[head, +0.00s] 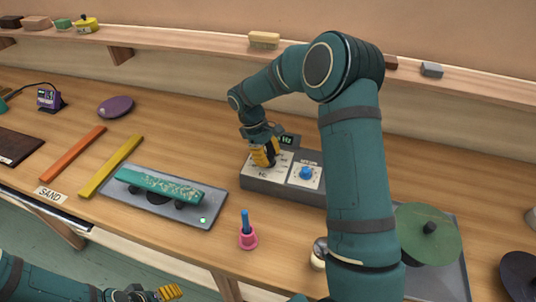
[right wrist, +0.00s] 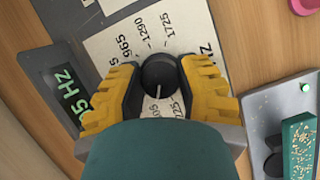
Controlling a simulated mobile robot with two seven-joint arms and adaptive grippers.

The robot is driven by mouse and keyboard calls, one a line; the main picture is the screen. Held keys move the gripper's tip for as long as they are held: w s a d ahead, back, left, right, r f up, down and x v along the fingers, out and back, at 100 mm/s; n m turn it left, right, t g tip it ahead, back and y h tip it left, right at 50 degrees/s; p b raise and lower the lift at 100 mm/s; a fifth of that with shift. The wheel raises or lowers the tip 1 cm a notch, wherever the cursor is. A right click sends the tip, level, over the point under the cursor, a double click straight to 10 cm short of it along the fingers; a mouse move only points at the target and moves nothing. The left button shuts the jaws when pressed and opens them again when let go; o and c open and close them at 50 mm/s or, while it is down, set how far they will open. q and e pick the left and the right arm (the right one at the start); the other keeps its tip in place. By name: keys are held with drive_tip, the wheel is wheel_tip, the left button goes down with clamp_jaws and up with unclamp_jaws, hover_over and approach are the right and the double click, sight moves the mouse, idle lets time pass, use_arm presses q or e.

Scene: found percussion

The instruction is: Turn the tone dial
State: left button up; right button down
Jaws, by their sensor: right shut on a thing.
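The tone dial (right wrist: 160,76) is a round black knob with a white pointer line, on a pale printed scale with numbers such as 1290 and 1725. My right gripper (right wrist: 158,90) is shut on it, one yellow-and-black finger on each side. In the head view my right gripper (head: 264,158) covers the dial, at the left part of the grey control box (head: 262,189). A dark display (right wrist: 68,92) beside the scale shows green digits ending in "05 Hz", partly hidden by a finger. My left gripper (head: 152,294) is at the bottom edge, away from the box; its opening is unclear.
A blue knob (head: 306,172) sits on the same box, right of my right gripper. A grey tray (head: 146,208) with a green bar (head: 160,186) lies to the left. A pink holder (head: 247,239) stands in front, and a green disc (head: 427,234) is at right.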

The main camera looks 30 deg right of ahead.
drive_tip(key=shift+s+f, duration=0.15)
drive_tip(key=c, duration=0.6)
unclamp_jaws()
drive_tip(key=shift+r, duration=0.2)
drive_tip(key=v, duration=1.2)
drive_tip(key=shift+f, duration=0.1)
